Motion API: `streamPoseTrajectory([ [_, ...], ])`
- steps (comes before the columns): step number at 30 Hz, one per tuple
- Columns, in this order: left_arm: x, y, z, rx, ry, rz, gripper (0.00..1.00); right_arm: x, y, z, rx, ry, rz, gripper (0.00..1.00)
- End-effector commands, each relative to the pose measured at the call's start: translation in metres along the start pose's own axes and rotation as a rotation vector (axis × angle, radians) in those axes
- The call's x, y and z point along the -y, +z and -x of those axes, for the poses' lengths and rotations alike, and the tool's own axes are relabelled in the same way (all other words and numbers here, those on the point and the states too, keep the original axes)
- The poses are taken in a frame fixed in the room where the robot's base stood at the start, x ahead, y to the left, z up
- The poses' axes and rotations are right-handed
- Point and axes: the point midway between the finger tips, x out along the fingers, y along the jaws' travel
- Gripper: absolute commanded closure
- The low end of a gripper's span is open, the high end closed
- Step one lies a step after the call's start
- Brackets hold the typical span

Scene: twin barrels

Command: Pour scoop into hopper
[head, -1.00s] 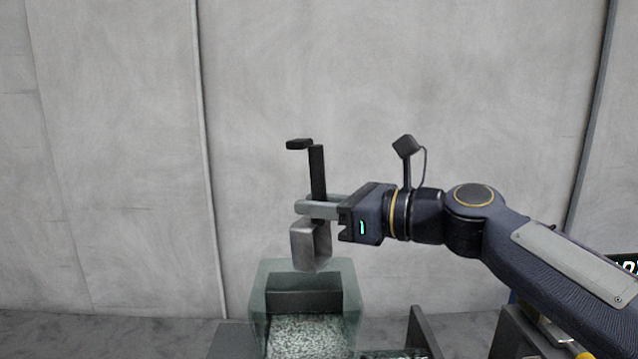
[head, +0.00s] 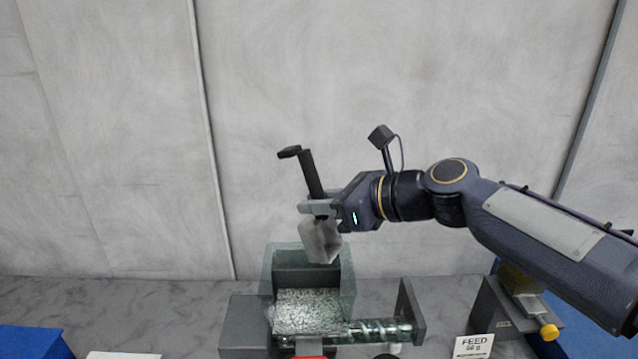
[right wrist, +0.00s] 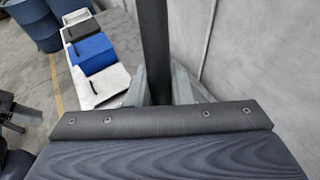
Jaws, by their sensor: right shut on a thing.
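My right gripper (head: 316,207) is shut on the black handle of the scoop (head: 320,242). The scoop has a grey metal bowl below the fingers, and its handle leans to the upper left. The bowl is tilted and sits just above the top of the clear-walled hopper (head: 348,280). Pale granular material lies inside the hopper. In the right wrist view the dark handle (right wrist: 154,50) stands between the fingers. The inside of the scoop is hidden.
A clear tube with a screw (head: 375,328) runs right from the hopper to a grey upright plate (head: 410,310). A FEED card (head: 473,346) and a grey block with a yellow knob (head: 549,332) stand right. A blue bin (head: 35,342) is at lower left. A wall closes off the back.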

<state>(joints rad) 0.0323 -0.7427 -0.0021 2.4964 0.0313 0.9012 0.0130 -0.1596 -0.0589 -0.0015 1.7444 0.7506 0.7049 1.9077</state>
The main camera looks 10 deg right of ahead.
Motion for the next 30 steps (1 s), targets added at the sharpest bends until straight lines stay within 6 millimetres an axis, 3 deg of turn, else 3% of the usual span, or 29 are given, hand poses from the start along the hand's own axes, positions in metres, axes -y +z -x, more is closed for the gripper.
streamPoseTrajectory([
  [3, -0.005, -0.005, 0.010, 0.000, 0.000, 0.000, 0.64, 0.000, 0.004, 0.002, -0.018, 0.000, -0.001, 1.00],
  [17, -0.004, -0.005, 0.010, 0.000, 0.000, 0.000, 0.64, -0.001, 0.004, 0.001, -0.069, 0.005, 0.005, 1.00],
  [30, -0.005, -0.005, 0.010, 0.000, 0.000, 0.000, 0.64, -0.001, 0.021, 0.004, -0.537, 0.005, 0.006, 1.00],
])
